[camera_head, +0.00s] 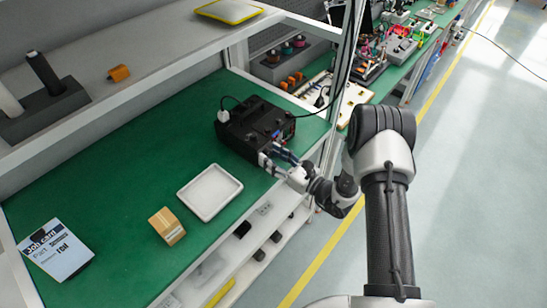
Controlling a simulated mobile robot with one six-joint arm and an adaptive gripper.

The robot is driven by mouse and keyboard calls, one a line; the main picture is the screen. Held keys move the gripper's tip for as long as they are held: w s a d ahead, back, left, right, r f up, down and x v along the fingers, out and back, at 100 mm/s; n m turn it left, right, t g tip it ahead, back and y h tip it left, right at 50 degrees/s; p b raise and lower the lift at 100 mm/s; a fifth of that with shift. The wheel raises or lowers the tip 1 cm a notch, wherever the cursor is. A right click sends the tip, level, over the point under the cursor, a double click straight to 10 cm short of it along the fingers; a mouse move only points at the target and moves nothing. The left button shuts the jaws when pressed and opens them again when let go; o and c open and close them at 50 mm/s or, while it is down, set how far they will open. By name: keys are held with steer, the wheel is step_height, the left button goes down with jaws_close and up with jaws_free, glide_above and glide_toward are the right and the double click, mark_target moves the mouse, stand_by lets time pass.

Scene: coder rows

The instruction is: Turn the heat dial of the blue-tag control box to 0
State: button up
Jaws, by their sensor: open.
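A black control box (240,127) stands on the green bench top. A white plug with a dark cable sits at its left end. Small dark parts show on its top, and small red and blue spots show on its right side. The heat dial, its setting and the blue tag cannot be made out at this size. My gripper (273,152) is at the box's front right side, with its jaws open. Whether it touches the box or is around the dial cannot be told. The gripper and wrist hide part of that side.
A white tray (187,194), a tan block (172,237) and a job card (70,262) lie on the bench to the left. A shelf (150,50) runs above the bench. A metal upright (341,85) stands behind my wrist. Bare green surface lies between box and tray.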

steer(key=shift+c, duration=0.4)
jaws_close()
steer(key=shift+n+b, duration=0.4)
steer(key=shift+n, duration=0.3)
steer(key=shift+o, duration=0.4)
jaws_free()
steer(key=shift+d, duration=0.1)
